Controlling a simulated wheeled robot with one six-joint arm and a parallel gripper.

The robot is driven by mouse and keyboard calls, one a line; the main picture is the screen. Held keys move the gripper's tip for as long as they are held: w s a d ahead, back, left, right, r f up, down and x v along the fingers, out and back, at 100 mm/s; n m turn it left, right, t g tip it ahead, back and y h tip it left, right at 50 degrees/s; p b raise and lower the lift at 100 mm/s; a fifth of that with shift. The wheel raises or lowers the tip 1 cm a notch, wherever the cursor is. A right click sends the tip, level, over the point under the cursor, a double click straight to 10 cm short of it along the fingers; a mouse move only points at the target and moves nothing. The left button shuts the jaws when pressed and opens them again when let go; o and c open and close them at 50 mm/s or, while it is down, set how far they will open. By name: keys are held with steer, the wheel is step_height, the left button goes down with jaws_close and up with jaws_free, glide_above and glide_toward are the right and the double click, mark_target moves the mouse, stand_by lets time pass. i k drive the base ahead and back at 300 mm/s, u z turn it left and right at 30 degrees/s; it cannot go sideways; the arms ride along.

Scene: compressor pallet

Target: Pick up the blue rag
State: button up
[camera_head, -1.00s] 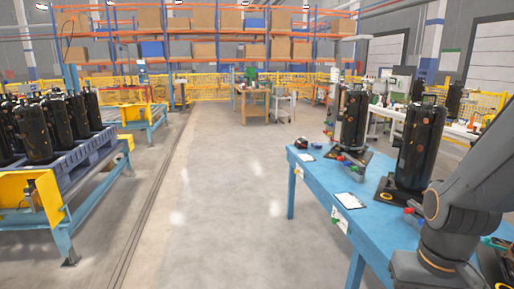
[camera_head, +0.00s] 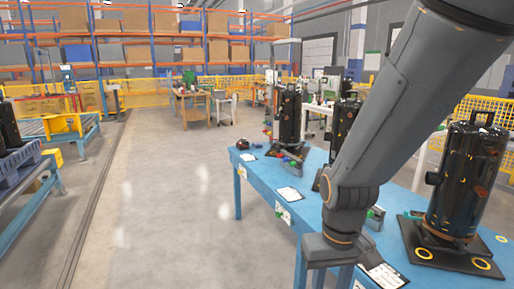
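I cannot make out a blue rag for certain in the head view. A small teal item (camera_head: 412,215) lies on the blue table (camera_head: 258,182) beside the nearest black compressor, partly hidden, and I cannot tell what it is. My grey arm crosses the right half of the picture from the top right down to the table's front edge. It hides part of the tabletop and a black compressor behind it. My gripper is not in view.
Black compressors stand on the table: one at the right (camera_head: 466,185), one at the far end (camera_head: 289,118). White sheets (camera_head: 289,195) lie along the front edge. Open grey floor (camera_head: 165,205) is left of the table. A pallet conveyor (camera_head: 22,165) stands at far left.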

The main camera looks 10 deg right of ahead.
mark_target(256, 146)
steer(key=u, duration=0.25)
steer(key=i, duration=0.55)
steer(key=u, duration=0.55)
steer(key=i, duration=1.75)
steer(key=u, duration=0.3)
steer(key=i, duration=1.85)
steer(key=z, duration=0.65)
steer(key=i, duration=1.1)
steer(key=z, duration=1.8)
steer(key=i, duration=0.9)
steer(key=z, duration=0.65)
